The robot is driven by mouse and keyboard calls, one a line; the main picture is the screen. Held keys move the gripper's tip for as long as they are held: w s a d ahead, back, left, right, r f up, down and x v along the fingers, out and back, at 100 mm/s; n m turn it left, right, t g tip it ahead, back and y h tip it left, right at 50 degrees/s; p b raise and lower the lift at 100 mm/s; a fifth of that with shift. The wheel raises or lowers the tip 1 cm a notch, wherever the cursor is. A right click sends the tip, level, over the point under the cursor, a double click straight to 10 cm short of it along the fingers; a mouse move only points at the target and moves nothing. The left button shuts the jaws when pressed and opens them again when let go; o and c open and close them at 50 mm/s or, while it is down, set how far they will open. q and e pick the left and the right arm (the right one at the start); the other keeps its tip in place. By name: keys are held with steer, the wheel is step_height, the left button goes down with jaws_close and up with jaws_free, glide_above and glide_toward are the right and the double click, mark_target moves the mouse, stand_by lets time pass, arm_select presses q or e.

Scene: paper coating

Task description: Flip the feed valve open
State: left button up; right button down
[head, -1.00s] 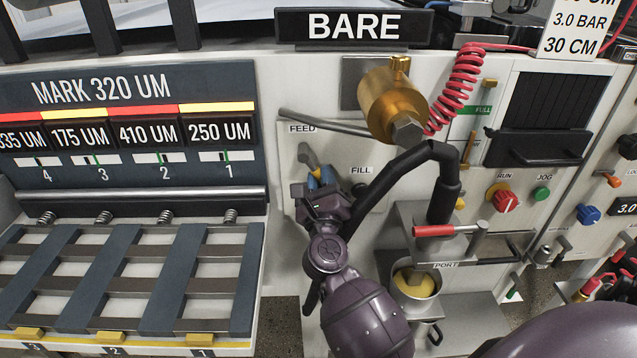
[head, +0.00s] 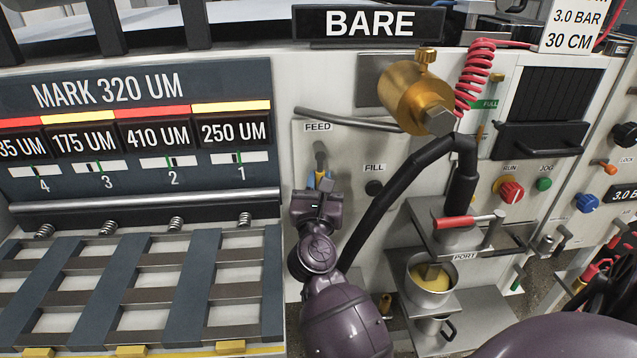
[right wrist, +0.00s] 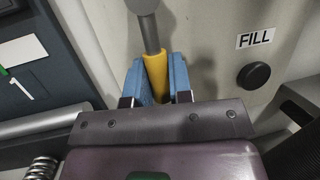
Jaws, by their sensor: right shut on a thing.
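The feed valve's lever (head: 320,158) is on the white panel, just below the FEED label (head: 318,127). It has a grey shaft and a yellow grip, and it hangs about straight down from its pivot in the head view. My right gripper (head: 320,181) is shut on the yellow grip. The right wrist view shows its blue fingers (right wrist: 156,82) on either side of the yellow grip (right wrist: 155,72), with the grey shaft (right wrist: 148,33) running up beyond them. The grip's lower end is hidden by the gripper. My left gripper is not in view.
A black FILL knob (head: 374,188) is right of the lever. A brass cylinder (head: 413,97) and a thick black hose (head: 395,205) are farther right. A pot (head: 430,290) stands below the red-handled clamp (head: 456,222). Slatted rack (head: 150,270) lies left.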

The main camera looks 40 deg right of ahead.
steer(key=shift+a, duration=0.1)
stand_by(0.3)
steer(key=c, duration=1)
jaws_free()
steer(key=shift+c, duration=0.2)
